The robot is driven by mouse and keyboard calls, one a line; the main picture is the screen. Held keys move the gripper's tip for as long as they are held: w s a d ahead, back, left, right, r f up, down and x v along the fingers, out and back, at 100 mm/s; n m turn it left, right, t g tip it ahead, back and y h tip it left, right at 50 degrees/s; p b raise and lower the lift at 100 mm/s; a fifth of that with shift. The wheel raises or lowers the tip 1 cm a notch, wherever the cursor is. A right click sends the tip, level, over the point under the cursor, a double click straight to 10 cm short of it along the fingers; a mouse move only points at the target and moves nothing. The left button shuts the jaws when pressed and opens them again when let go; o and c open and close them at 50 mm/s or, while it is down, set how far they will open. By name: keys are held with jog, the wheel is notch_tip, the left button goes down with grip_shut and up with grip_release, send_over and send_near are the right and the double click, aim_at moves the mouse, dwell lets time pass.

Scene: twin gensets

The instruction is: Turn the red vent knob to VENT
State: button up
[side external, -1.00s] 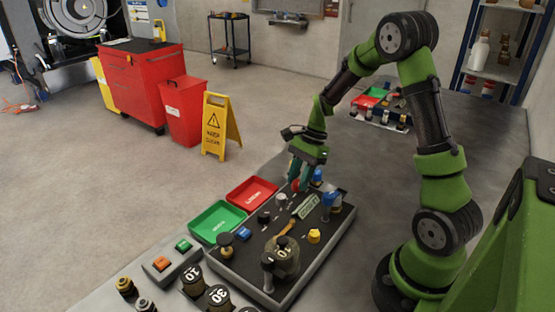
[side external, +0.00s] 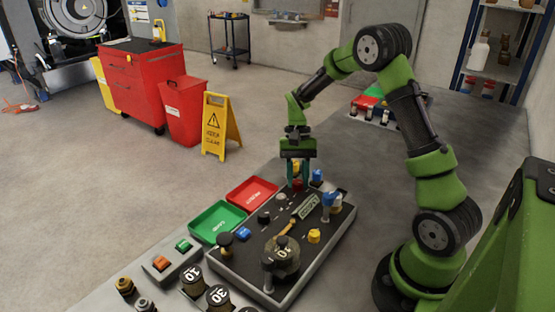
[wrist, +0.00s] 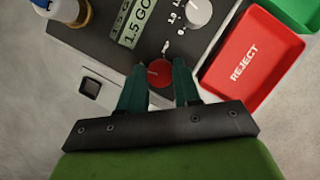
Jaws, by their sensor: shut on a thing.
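The red vent knob (wrist: 159,73) sits on the dark panel (wrist: 100,55) near its edge, and it also shows in the side view (side external: 298,185) below my gripper. My gripper (wrist: 161,80) is shut on the knob, with one dark green finger on each side of it. In the side view my gripper (side external: 298,180) points down at the panel's far end. A small white mark shows on the panel beside the knob. The labels around the knob are too small to read, and its setting cannot be told.
A white knob (wrist: 197,11) and a display (wrist: 131,22) are close to the gripper. The red REJECT tray (wrist: 244,62) lies beside the panel, and the green tray (side external: 217,222) is next to it. A blue-topped part (side external: 317,175) stands close to the fingers. Weights (side external: 192,281) stand at the front.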

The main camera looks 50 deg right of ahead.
jog(key=shift+n, duration=0.5)
jog(key=shift+h, duration=0.3)
jog(key=o, duration=1)
jog(key=v, duration=1.7)
jog(key=shift+w+f, duration=0.1)
jog(key=shift+w, duration=0.2)
